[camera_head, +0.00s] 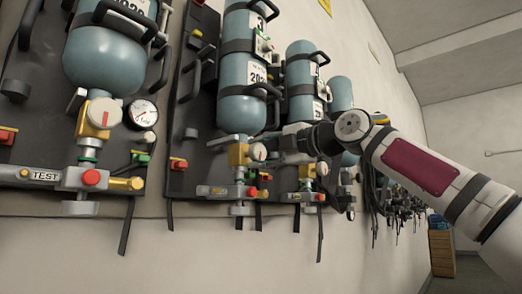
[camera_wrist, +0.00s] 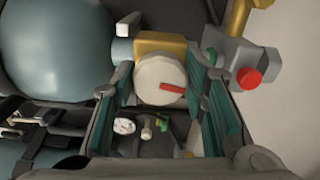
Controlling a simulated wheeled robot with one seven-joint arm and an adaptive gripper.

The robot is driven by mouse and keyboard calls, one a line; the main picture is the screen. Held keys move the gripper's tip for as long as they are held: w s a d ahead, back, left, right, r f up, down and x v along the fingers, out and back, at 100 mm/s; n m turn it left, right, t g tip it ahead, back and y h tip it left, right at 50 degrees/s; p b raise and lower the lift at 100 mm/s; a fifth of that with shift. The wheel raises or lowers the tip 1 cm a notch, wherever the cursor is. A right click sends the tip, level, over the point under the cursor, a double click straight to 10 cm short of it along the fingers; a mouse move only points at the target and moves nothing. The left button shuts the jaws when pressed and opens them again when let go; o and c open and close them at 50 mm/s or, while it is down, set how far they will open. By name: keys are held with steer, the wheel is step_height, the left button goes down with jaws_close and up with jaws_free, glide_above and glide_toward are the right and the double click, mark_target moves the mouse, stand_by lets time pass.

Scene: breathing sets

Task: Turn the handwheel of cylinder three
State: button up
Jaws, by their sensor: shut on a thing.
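Cylinder three (camera_head: 243,78) is a blue bottle marked "3", hanging upright on a dark wall panel. Its handwheel (camera_head: 258,152) is a round white knob on a brass valve below the bottle. In the wrist view the handwheel (camera_wrist: 152,78) faces the camera, its red mark pointing right. My gripper (camera_head: 270,151) reaches in from the right at the handwheel. In the wrist view my gripper (camera_wrist: 161,84) has one green-padded finger on each side of the handwheel, shut on it. The exact contact of the pads is partly hidden.
Another breathing set with a blue bottle (camera_head: 104,60), a gauge (camera_head: 142,113) and a "TEST" block (camera_head: 45,174) hangs at left. Further bottles (camera_head: 300,85) hang close behind my gripper. A red button (camera_wrist: 249,78) sits right of the fingers. Straps dangle below; the lower wall is clear.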

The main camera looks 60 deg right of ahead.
steer(key=shift+n, duration=1)
steer(key=o, duration=1.2)
steer(key=shift+c, duration=0.2)
steer(key=v, duration=1.2)
